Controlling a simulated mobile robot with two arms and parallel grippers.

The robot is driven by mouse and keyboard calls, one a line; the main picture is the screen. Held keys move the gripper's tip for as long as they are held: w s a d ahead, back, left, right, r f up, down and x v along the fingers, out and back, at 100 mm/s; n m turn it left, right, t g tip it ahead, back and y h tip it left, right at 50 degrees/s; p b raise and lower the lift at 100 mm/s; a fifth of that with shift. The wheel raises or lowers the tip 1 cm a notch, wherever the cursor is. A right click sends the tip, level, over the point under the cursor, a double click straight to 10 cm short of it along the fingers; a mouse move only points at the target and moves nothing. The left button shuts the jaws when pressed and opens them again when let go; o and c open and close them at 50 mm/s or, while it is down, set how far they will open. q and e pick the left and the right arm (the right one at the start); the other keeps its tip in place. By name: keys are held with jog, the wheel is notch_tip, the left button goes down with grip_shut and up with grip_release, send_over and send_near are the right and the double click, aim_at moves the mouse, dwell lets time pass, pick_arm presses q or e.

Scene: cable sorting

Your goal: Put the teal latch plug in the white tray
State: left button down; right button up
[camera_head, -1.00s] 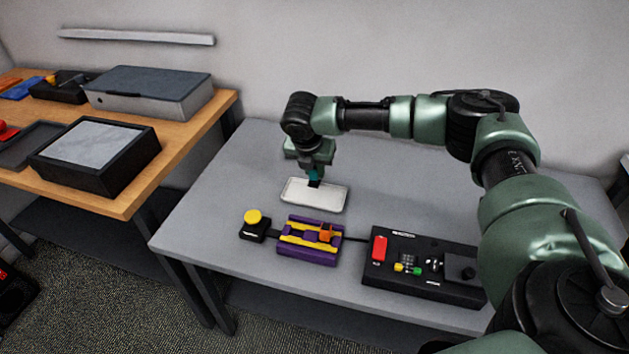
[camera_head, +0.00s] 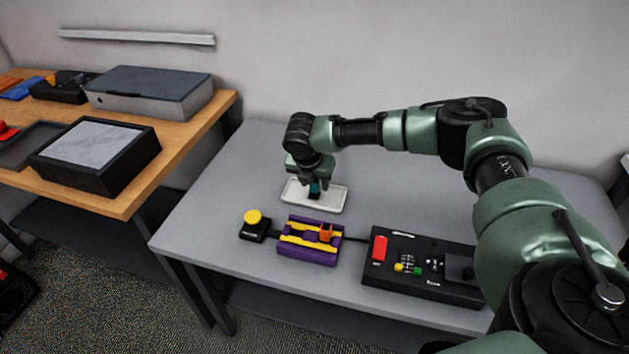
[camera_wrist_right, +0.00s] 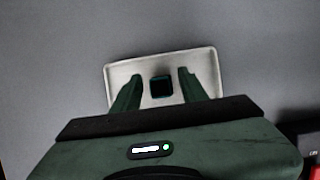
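The white tray (camera_head: 333,204) lies on the grey table, in front of the wall. The teal latch plug (camera_wrist_right: 161,86) shows in the right wrist view as a dark block with teal edges, inside the tray's outline. It also shows in the head view (camera_head: 314,187), small and partly hidden by my gripper. My right gripper (camera_wrist_right: 160,84) is over the tray, pointing down. Its two fingers stand apart, one on each side of the plug, with pale tray visible between each finger and the plug. My left gripper is not in view.
In front of the tray are a purple and yellow fixture (camera_head: 309,255) with an orange piece, a black box with a yellow button (camera_head: 253,217), and a black control panel (camera_head: 375,275). A wooden table (camera_head: 120,204) stands at left. Grey tabletop left of the tray is clear.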

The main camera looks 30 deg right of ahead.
jog(key=shift+r, duration=0.1)
jog(key=v, duration=1.2)
